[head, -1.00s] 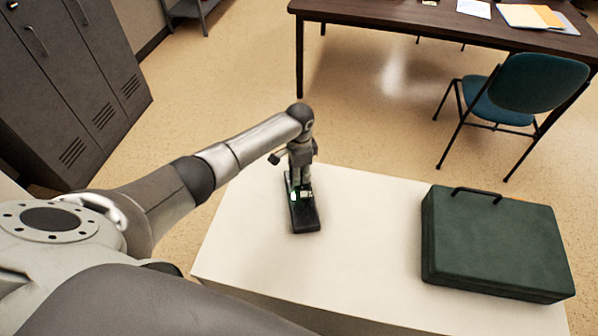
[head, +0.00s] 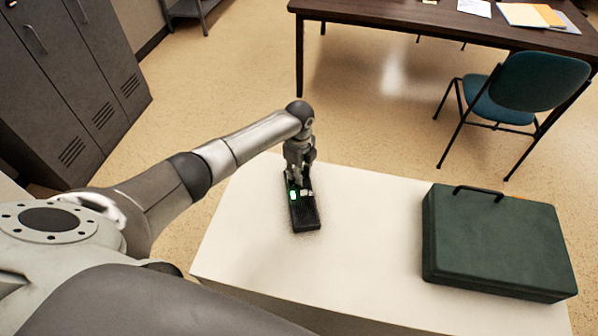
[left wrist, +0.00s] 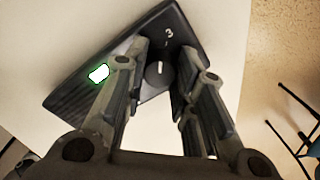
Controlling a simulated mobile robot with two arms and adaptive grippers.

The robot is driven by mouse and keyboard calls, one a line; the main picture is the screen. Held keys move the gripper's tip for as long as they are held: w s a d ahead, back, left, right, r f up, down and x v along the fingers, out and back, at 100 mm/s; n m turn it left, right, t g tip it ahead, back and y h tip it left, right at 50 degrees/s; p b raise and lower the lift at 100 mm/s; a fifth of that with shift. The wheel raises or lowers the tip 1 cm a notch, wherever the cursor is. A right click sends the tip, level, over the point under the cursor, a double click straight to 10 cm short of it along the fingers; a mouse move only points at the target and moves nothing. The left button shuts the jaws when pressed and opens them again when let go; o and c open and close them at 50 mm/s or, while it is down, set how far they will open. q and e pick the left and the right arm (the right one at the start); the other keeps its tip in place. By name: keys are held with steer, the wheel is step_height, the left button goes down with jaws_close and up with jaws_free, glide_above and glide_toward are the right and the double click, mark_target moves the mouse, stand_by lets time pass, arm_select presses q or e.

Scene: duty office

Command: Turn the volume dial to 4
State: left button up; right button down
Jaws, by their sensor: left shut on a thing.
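A black handheld device (head: 305,216) lies on the white tabletop, with a small lit green display (head: 293,195). In the left wrist view, the device (left wrist: 75,92) has a round dark volume dial (left wrist: 158,77) with a white pointer line and a number 3 printed near it; other marks are hidden or too small to read. My left gripper (head: 299,172) reaches down over the device's far part. In the left wrist view its fingers (left wrist: 160,82) stand on both sides of the dial, shut on it. My right gripper is not in view.
A dark green case (head: 495,245) with a black handle stands on the right of the white table (head: 360,225). The tabletop between device and case is clear. Behind are a brown desk (head: 400,22), a teal chair (head: 540,90) and grey lockers (head: 65,80) at the left.

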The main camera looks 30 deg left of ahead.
arm_select(q)
steer(key=m+b, duration=0.1)
steer(key=m, duration=0.5)
steer(key=shift+m, duration=0.3)
steer(key=m+b, duration=0.2)
steer(key=m, duration=0.4)
stand_by(0.4)
steer(key=o, duration=1.1)
step_height(320, 180, up, 12)
stand_by(0.3)
